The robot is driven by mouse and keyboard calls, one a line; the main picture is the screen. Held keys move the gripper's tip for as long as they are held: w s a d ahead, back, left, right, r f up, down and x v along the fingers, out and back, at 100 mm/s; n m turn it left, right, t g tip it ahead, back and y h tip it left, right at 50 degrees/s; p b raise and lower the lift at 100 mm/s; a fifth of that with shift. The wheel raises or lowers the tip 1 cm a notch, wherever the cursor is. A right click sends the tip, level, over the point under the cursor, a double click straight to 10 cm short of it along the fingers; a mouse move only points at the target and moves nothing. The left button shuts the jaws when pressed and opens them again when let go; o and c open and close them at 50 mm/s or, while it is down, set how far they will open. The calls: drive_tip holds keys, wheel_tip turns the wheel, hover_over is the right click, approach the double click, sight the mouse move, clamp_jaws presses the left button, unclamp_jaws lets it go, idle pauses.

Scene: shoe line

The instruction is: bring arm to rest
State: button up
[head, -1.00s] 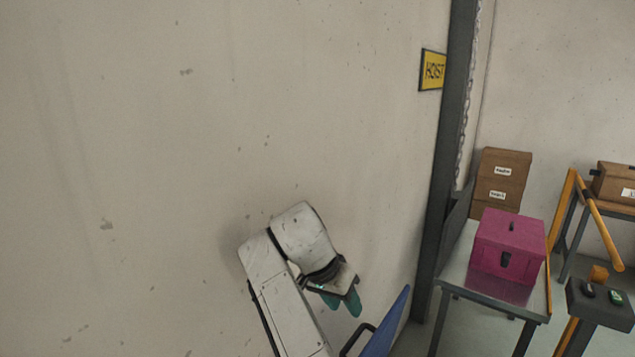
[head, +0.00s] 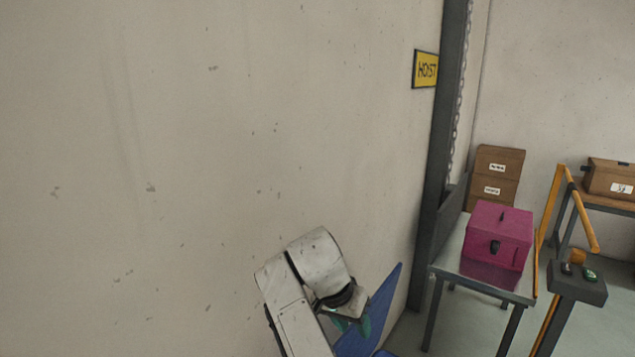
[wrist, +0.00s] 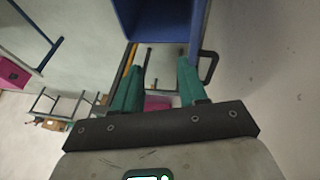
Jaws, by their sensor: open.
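My gripper (head: 350,325) is at the lower middle of the head view, at the end of my white arm, in front of the bare wall. In the wrist view its two green fingers (wrist: 158,88) stand apart with nothing between them. A blue bin-like thing (head: 385,300) is just beyond the gripper in the head view. In the wrist view its blue wall and a dark handle (wrist: 208,68) lie ahead of the fingers, and I cannot tell how far off.
A magenta box (head: 498,235) stands on a metal table (head: 480,275) at the right. A dark post with a chain (head: 440,150) and a yellow HOIST sign (head: 425,69) rise beside it. A plain wall (head: 150,180) fills the left.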

drive_tip(key=s+d+f+n+y+b, duration=0.1)
drive_tip(key=s+d+f+b, duration=0.1)
drive_tip(key=s+d+f, duration=0.35)
drive_tip(key=s+d+f+n+g+b, duration=0.1)
drive_tip(key=s+d+f, duration=0.2)
drive_tip(key=s+f, duration=0.55)
drive_tip(key=s+d+f+n+y+b, duration=0.15)
drive_tip(key=s+d+f, duration=0.35)
drive_tip(key=f, duration=0.5)
drive_tip(key=s+d+f+b, duration=0.1)
drive_tip(key=s+d, duration=0.1)
drive_tip(key=s, duration=0.6)
drive_tip(key=s+d+f+n+y+b, duration=0.1)
drive_tip(key=s+d+b, duration=0.1)
drive_tip(key=s, duration=0.6)
drive_tip(key=s+d+f+n+b, duration=0.1)
drive_tip(key=s+d+f, duration=0.1)
drive_tip(key=s, duration=0.6)
drive_tip(key=shift+s+d, duration=0.15)
drive_tip(key=shift+d, duration=0.35)
drive_tip(key=shift+f, duration=0.1)
